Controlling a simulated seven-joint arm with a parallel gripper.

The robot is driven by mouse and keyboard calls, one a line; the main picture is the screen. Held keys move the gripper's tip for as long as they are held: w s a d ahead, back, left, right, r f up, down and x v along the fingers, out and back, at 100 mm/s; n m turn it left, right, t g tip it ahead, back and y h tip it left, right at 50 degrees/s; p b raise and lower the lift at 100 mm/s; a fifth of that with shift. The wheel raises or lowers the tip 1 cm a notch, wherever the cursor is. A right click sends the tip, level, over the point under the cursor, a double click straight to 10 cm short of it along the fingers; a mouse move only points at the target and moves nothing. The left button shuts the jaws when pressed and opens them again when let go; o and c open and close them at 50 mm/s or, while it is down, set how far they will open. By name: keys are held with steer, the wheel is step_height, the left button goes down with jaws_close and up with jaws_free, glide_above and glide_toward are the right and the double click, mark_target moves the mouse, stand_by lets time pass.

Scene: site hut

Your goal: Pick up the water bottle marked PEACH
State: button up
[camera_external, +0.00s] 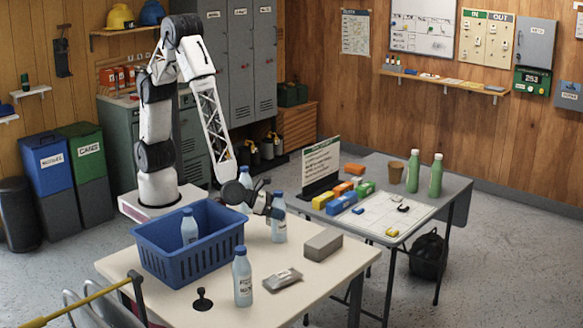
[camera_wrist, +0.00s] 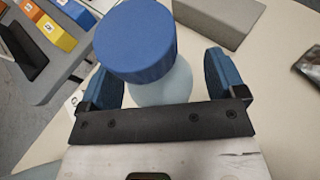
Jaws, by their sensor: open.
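A clear water bottle with a blue cap (camera_external: 279,218) stands upright on the cream table beside my gripper (camera_external: 268,202). In the wrist view its blue cap (camera_wrist: 136,42) and pale shoulder lie between my open fingers (camera_wrist: 165,82); I cannot tell whether they touch it. Another bottle (camera_external: 245,183) stands partly hidden behind my gripper. A third bottle (camera_external: 242,277) stands at the table's front. One more bottle (camera_external: 189,227) stands inside the blue crate (camera_external: 180,262). The bottle labels are too small to read, so I cannot tell which is PEACH.
A grey block (camera_external: 323,244) and a silvery packet (camera_external: 283,279) lie right of the bottles. The grey block also shows in the wrist view (camera_wrist: 222,15). A black knobbed item (camera_external: 202,299) sits at the front. The grey table (camera_external: 455,190) behind holds coloured boxes and green bottles.

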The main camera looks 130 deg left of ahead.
mark_target(278, 199)
steer(key=c, duration=1.3)
steer(key=shift+r, duration=1.05)
steer(key=shift+s+r, duration=0.1)
steer(key=shift+r, duration=0.75)
steer(key=s, duration=1)
steer(key=s+d+r, duration=0.1)
steer(key=s, duration=0.4)
steer(key=shift+s+r, duration=0.1)
steer(key=shift+s, duration=0.25)
